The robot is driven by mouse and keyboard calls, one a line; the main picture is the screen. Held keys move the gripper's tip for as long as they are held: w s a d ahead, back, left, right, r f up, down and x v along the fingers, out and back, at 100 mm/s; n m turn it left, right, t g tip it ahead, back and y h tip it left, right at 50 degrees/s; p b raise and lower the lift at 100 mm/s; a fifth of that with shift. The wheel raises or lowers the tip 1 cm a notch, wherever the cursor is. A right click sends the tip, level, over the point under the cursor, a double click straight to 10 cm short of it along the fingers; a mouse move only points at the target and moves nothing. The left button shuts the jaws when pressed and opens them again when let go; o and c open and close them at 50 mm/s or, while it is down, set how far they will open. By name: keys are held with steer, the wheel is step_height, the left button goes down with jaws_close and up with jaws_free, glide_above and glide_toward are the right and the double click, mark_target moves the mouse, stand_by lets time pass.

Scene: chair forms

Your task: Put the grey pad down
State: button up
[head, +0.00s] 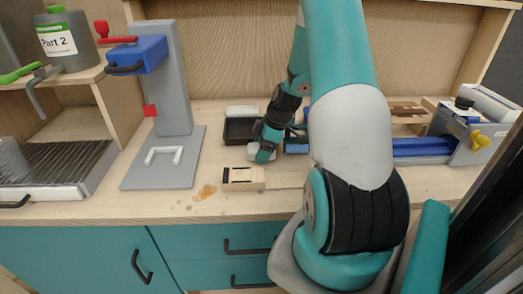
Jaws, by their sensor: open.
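My gripper (266,154) points down at the worktop in the middle of the head view, just in front of a dark tray. Its jaws are open, though the fingertips are small and partly hidden by the gripper body. A small pale grey piece (254,147) shows right beside the fingertips; it may be the grey pad, but I cannot tell whether it touches them. Another flat pale piece (242,111) lies at the back of the dark tray (238,131).
A grey stand (160,178) with a blue head is on the left. A light wooden block (243,178) lies in front of my gripper, beside a brown stain (204,192). A blue-railed vise (422,148) occupies the right. Bare worktop (215,165) shows between stand and tray.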

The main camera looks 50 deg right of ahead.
steer(key=c, duration=0.7)
steer(key=shift+c, duration=0.2)
step_height(320, 180, up, 20)
steer(key=shift+b, duration=0.4)
